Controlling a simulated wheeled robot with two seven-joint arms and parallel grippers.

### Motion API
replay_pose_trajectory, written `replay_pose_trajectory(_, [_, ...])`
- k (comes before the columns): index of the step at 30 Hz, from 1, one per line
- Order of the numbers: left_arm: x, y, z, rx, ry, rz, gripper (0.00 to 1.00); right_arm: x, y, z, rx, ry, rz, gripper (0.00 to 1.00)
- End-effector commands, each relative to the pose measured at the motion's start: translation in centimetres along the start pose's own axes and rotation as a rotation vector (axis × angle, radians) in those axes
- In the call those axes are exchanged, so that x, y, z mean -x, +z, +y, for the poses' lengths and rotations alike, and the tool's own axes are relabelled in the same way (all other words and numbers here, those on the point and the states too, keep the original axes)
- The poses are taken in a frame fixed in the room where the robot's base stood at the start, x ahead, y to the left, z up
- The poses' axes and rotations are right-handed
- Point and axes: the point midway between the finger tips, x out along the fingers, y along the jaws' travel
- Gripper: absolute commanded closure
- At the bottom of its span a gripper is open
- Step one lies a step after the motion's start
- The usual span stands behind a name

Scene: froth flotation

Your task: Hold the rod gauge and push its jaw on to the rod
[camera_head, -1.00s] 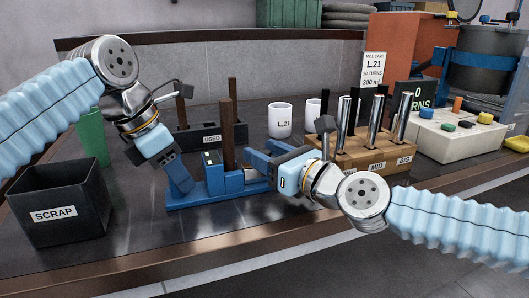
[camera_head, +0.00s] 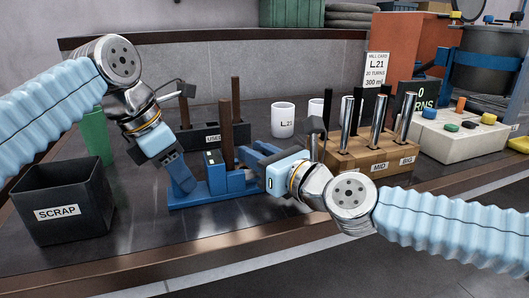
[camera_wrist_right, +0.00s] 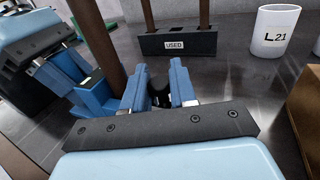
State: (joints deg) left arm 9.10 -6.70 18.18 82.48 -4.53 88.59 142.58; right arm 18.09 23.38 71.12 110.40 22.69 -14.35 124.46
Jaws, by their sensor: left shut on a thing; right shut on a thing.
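The blue rod gauge (camera_head: 205,198) stands on the dark bench, with a small display on its upright block. A brown rod (camera_head: 227,125) stands upright in it, close against the gauge's blocks; whether the jaw touches it I cannot tell. My left gripper (camera_head: 182,180) is shut on the left end of the gauge. My right gripper (camera_head: 253,160) is shut on the gauge's jaw at the right end. In the right wrist view a dark part (camera_wrist_right: 160,90) shows between the right fingers, and the rod (camera_wrist_right: 100,40) is just left of them.
A black USED rack (camera_head: 210,136) with brown rods stands behind the gauge. A SCRAP bin (camera_head: 62,205) and a green cup (camera_head: 97,135) are at left. White mugs (camera_head: 283,122), a wooden block (camera_head: 365,155) with metal rods and a control box (camera_head: 450,138) are at right.

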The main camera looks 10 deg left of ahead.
Motion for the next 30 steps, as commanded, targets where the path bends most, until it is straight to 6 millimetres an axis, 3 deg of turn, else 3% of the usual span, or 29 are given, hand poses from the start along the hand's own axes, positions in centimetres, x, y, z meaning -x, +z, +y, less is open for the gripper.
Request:
replay_pose_trajectory(5, [0.0, 0.2, -0.1, -0.004, -0.002, -0.003, 1.0, 0.0, 0.0, 0.4, 0.002, 0.009, 0.001, 0.91])
replay_pose_trajectory(6, [0.0, 0.2, -0.1, -0.004, -0.002, -0.004, 1.0, 0.0, 0.0, 0.4, 0.002, 0.009, 0.002, 0.71])
replay_pose_trajectory(10, [0.0, 0.2, -0.1, -0.004, -0.002, -0.004, 1.0, 0.0, 0.0, 0.4, 0.002, 0.009, 0.002, 0.52])
replay_pose_trajectory(22, [0.0, 0.1, -0.1, -0.003, -0.001, -0.003, 1.0, 0.6, 0.0, 0.1, 0.001, 0.005, 0.001, 0.52])
replay_pose_trajectory(30, [0.0, 0.1, -0.1, -0.002, -0.001, -0.003, 1.0, 3.9, -0.1, -0.1, 0.0, 0.001, 0.002, 0.52])
